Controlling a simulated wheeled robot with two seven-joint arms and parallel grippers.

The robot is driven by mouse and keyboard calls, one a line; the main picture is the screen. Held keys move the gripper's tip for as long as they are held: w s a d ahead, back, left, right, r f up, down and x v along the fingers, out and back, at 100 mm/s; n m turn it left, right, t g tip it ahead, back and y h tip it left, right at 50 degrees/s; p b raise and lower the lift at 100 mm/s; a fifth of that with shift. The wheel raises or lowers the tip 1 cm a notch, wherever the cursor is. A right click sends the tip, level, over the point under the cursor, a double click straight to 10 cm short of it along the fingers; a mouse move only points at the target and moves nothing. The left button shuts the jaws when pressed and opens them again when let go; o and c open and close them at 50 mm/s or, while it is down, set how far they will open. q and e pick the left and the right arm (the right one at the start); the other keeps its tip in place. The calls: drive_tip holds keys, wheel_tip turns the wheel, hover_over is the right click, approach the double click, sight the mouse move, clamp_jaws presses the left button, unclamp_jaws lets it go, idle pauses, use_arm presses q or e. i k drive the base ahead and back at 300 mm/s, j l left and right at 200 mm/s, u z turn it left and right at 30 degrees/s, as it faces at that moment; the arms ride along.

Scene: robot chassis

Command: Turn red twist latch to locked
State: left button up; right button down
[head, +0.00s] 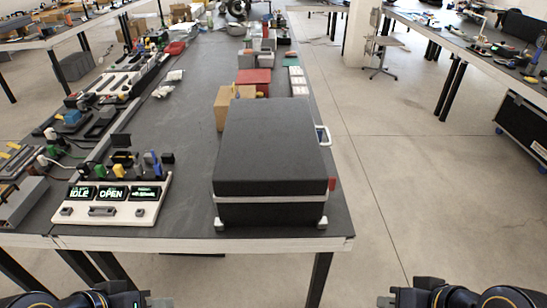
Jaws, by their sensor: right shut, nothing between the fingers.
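A red latch (332,184) shows as a small red piece on the right side of the black case (268,150), near the front corner. Its turn position is too small to tell. The case is closed and stands at the front right of the table. My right gripper (388,300) is at the bottom edge, right of the table and well apart from the latch; it is shut and empty. My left gripper (146,300) is at the bottom edge, below the table's front, partly cut off; its fingers are too unclear to judge.
A white panel (112,199) with small screens, one reading OPEN, sits left of the case. A white handle (323,135) sticks out on the case's right side. Boxes stand behind it. The floor right of the table (345,228) is clear.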

sight(333, 180)
drive_tip(key=k, duration=0.65)
drive_tip(key=l+u, duration=0.25)
drive_tip(key=l, duration=0.8)
drive_tip(key=l+u, duration=0.25)
drive_tip(key=l, duration=0.8)
drive_tip(key=i+l+u, duration=0.1)
drive_tip(key=i, duration=0.95)
